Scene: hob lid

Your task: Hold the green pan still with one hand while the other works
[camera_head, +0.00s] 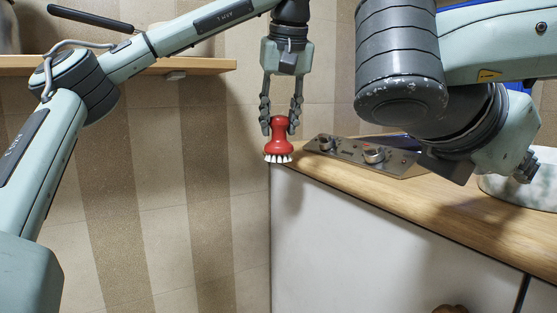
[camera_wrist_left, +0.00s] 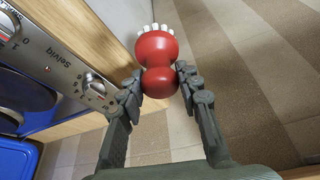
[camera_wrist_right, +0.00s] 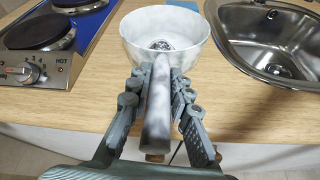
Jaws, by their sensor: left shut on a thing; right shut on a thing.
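The pan (camera_wrist_right: 134,32) stands on the counter and looks pale grey-white and marbled, with only a faint green tint in the head view (camera_head: 540,188). My right gripper (camera_wrist_right: 155,84) is shut on the pan's handle (camera_wrist_right: 158,115), one finger on each side. A grey, metallic-looking patch or scourer (camera_wrist_right: 160,45) shows inside the pan. My left gripper (camera_head: 281,127) is shut on a red brush (camera_head: 279,140) with white bristles, also seen in the left wrist view (camera_wrist_left: 157,55). The brush hangs bristles down, beyond the counter's left end in the head view, well apart from the pan.
A hob (camera_wrist_right: 68,55) with dark plates and a knobbed steel panel (camera_head: 350,152) lies left of the pan. A steel sink (camera_wrist_right: 275,45) is on its right. The wooden counter's front edge (camera_head: 430,218) is clear. A shelf (camera_head: 200,66) holds a black-handled item (camera_head: 90,18).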

